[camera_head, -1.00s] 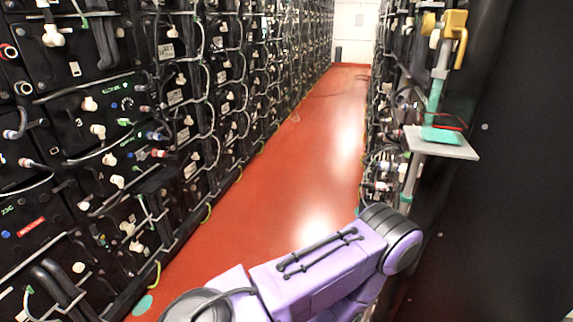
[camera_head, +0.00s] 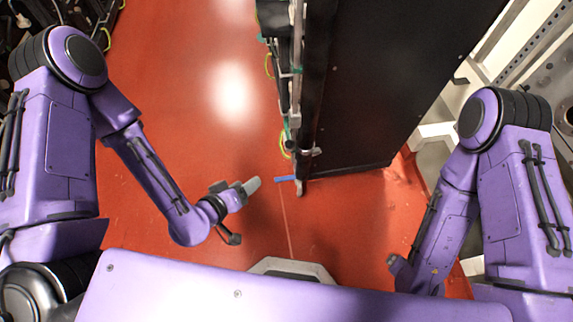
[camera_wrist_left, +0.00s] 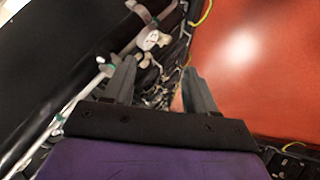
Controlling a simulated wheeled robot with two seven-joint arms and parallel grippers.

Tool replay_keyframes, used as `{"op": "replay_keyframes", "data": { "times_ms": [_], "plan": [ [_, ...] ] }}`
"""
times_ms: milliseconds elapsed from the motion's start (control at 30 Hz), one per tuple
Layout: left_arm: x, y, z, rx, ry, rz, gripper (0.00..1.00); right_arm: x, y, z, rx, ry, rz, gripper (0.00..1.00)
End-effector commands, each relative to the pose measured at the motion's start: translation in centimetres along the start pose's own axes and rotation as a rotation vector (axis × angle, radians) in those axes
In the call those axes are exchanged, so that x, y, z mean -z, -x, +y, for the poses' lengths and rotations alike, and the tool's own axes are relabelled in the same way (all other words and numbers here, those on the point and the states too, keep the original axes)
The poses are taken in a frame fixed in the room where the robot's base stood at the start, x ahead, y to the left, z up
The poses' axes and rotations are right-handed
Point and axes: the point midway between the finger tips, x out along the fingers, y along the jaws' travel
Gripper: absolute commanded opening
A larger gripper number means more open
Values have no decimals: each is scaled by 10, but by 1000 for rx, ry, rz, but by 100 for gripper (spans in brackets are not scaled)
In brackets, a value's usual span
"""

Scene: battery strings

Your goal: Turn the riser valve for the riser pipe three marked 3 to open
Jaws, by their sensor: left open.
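My left gripper (camera_head: 245,212) is open and empty above the red floor, left of the rack end. Its two grey fingers stand apart in the left wrist view (camera_wrist_left: 157,72), with nothing between them. A pale riser pipe (camera_head: 297,60) runs along the rack end in the head view; a pale pipe with green bands (camera_wrist_left: 80,97) also shows left of the fingers in the wrist view. I cannot read a number 3, and no yellow valve handle shows now. Of my right gripper, only a small dark part (camera_head: 395,262) may show beside my right arm; its jaws are hidden.
A tall black cabinet (camera_head: 375,80) stands right of the pipe, its lower edge near the middle. Red floor (camera_head: 190,90) is open to its left. A blue strip (camera_head: 286,178) lies by the rack's foot. Pale wall structures stand at the right (camera_head: 505,50).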

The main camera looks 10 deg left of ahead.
Motion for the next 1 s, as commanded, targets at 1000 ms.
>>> {"op": "replay_keyframes", "data": {
  "times_ms": [1000],
  "plan": [
    [53, -128, 101, -510, -33, 343, 57, -49, -120, -11, 1, 0, 1, 93]
  ]
}}
